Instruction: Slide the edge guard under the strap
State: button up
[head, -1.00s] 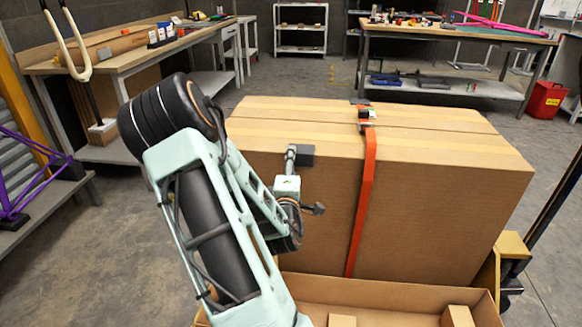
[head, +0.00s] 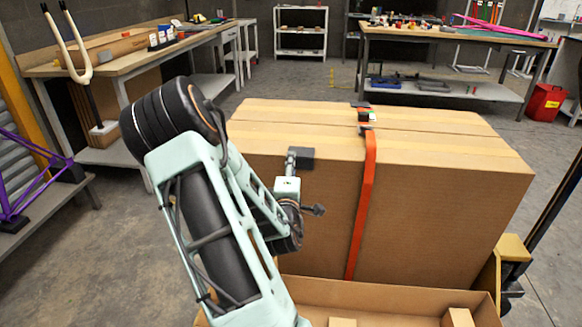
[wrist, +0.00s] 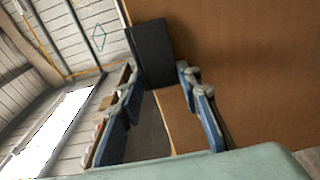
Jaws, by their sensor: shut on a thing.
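The edge guard (head: 302,158) is a small dark grey angled piece at the box's top front edge, left of the strap. My gripper (wrist: 158,75) is shut on it; in the wrist view the guard (wrist: 152,52) shows between the two blue-grey fingers. In the head view my arm partly hides the gripper. The orange strap (head: 362,205) runs down the front of the large cardboard box (head: 440,205) and over its top. The guard is apart from the strap, with a gap of bare cardboard between them. Whether the guard touches the box is unclear.
An open carton (head: 390,294) stands in front of the box. Workbenches (head: 135,55) stand at the left and back (head: 460,38).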

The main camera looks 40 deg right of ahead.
aim_at(325, 163)
jog(key=shift+s+d+b, duration=0.35)
jog(key=shift+s+d, duration=0.7)
jog(key=shift+s, duration=0.25)
jog(key=shift+s+d+b, duration=0.4)
jog(key=shift+s+d, duration=0.65)
jog(key=shift+s, duration=0.3)
jog(key=shift+s+d+b, duration=0.35)
jog(key=shift+s+d, duration=0.7)
jog(key=shift+s, duration=0.25)
jog(key=o, duration=1)
jog(key=shift+w, duration=0.15)
